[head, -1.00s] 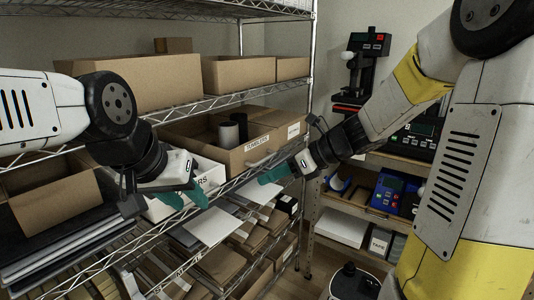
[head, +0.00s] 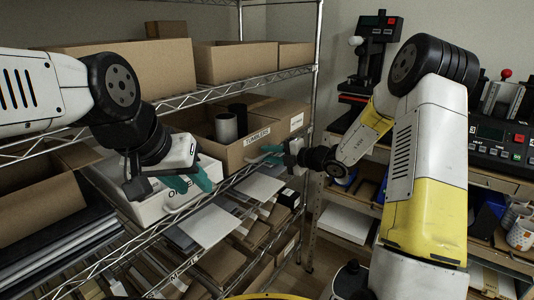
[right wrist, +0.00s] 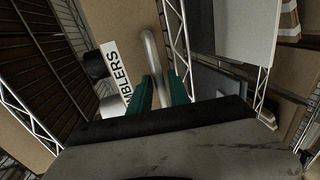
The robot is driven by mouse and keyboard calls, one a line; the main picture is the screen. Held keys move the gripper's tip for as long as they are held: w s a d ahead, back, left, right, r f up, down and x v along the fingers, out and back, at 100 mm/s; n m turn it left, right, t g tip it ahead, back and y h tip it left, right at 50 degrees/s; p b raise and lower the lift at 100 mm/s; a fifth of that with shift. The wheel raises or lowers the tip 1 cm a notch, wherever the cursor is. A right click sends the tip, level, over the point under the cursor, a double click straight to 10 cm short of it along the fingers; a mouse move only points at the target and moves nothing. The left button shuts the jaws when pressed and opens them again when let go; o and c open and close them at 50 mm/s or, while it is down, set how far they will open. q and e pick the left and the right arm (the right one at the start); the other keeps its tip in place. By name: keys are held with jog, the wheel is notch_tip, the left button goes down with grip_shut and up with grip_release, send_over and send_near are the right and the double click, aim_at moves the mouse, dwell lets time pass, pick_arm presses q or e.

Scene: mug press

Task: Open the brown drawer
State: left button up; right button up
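The brown drawer (head: 240,150) is a cardboard-coloured bin labelled TUMBLERS on the middle wire shelf, with dark and grey cylinders inside. Its pale bar handle (right wrist: 150,48) shows in the right wrist view. My right gripper (head: 262,154) is at the drawer's front, its green fingers apart. In the right wrist view the fingers (right wrist: 160,88) lie on either side of the handle; whether they touch it is unclear. My left gripper (head: 190,181) is open and empty in front of the white bin (head: 150,208), left of the brown drawer.
Another brown box (head: 278,112) stands behind the drawer. Large cardboard boxes (head: 125,75) fill the shelf above. Flat packs and sheets (head: 208,226) lie on the shelf below. A workbench with presses (head: 374,50) stands at the right.

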jog(key=shift+w+a+f, duration=0.1)
jog(key=shift+w+a, duration=0.2)
jog(key=shift+a, duration=0.15)
jog(key=shift+c, duration=0.2)
grip_shut()
dwell(1.0)
